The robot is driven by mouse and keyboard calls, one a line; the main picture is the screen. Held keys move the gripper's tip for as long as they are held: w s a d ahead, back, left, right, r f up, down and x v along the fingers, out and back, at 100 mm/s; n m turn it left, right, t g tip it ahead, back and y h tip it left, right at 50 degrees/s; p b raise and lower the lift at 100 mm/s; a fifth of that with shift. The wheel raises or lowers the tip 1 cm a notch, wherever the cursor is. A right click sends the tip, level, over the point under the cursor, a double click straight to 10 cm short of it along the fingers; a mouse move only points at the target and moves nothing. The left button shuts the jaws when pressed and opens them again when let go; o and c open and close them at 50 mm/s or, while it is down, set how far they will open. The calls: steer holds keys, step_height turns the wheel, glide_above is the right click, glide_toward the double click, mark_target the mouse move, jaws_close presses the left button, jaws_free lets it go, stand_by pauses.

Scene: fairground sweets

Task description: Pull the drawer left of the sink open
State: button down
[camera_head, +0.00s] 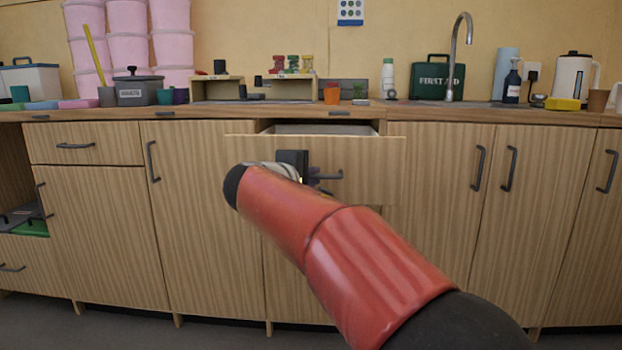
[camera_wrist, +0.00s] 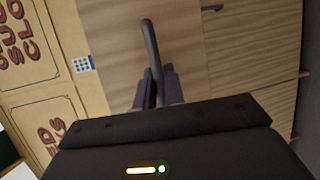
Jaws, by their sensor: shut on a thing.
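The drawer left of the sink (camera_head: 370,165) stands partly pulled out from the wooden counter, and its pale inside shows above its front in the head view. Its dark bar handle (camera_head: 328,175) is partly hidden behind my gripper. My gripper (camera_wrist: 158,88) is at the drawer front, its two dark fingers shut around the handle (camera_wrist: 151,45) in the wrist view. In the head view my red arm covers the lower middle of the drawer and much of the gripper. The sink tap (camera_head: 460,50) rises from the counter to the right.
Closed cupboard doors stand on both sides, with handles sticking out, such as the one at right (camera_head: 478,168). The worktop (camera_head: 420,110) above holds a green first aid box (camera_head: 437,77), a kettle (camera_head: 573,78), a dark pot (camera_head: 138,88) and pink tubs (camera_head: 127,50).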

steer(key=shift+s, duration=0.2)
steer(key=c, duration=1.5)
jaws_free()
steer(key=v, duration=0.7)
steer(key=shift+s+a, duration=0.2)
steer(key=shift+s, duration=0.1)
steer(key=shift+r, duration=0.1)
